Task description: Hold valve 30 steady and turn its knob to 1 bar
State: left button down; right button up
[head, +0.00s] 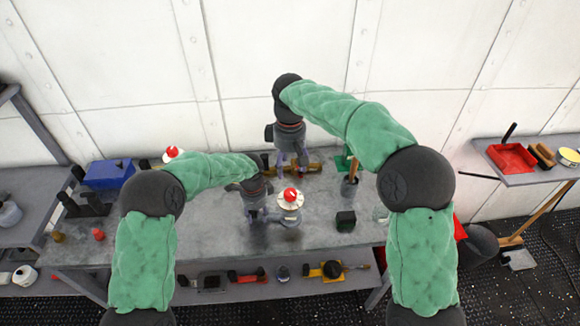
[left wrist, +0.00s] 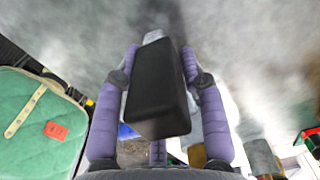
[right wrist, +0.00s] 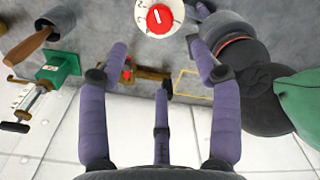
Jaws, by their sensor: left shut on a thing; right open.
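The valve has a round white dial with a red knob (head: 290,195) and stands at the middle of the bench. Its number and scale are too small to read. In the right wrist view the knob (right wrist: 159,18) is at the top edge, with a white mark on it. My left gripper (head: 262,214) is shut on the valve's black block-shaped grip (left wrist: 158,95), to the left of the dial. A grey metal stub shows at the block's far end. My right gripper (head: 292,165) is open and empty, behind the dial and apart from it.
A brass fitting with a red part (right wrist: 150,74) lies near the right gripper. A second red-and-white dial (head: 173,153) and a blue box (head: 107,174) are at the left.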

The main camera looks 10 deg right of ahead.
aim_at(291, 192)
jog(key=f+m, duration=0.2)
jog(key=f, duration=0.2)
jog(key=f+m, duration=0.3)
jog(key=f, duration=0.1)
jog(key=f+m, duration=0.2)
jog(key=f, duration=0.2)
jog(key=shift+s+d+f, duration=0.1)
jog(key=shift+s+f, duration=0.15)
jog(key=shift+f, duration=0.05)
dwell(0.3)
jog(key=c, duration=1.1)
